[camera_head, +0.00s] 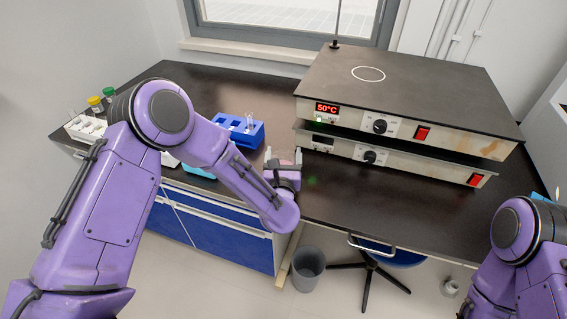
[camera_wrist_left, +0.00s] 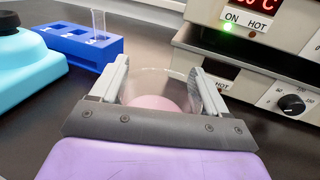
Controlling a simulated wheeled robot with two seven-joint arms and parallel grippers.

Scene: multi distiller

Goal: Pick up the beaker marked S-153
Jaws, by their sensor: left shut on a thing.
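A clear glass beaker (camera_wrist_left: 153,84) with pinkish contents is between the fingers of my left gripper (camera_wrist_left: 160,82) in the left wrist view. The gripper is shut on it, one finger on each side. In the head view my left gripper (camera_head: 284,157) is over the black bench, left of the hot plates, and the beaker is small and mostly hidden there. No marking on the beaker can be read. Part of my right arm shows at the right edge of the head view; its gripper is not in view.
Two stacked hot plates (camera_head: 443,141) stand at the right; the upper display reads 50°C. A blue rack (camera_head: 238,131) with glass tubes stands left of the gripper. A turquoise device (camera_wrist_left: 35,62) is at the left. The black bench (camera_head: 345,200) is clear in front of the hot plates.

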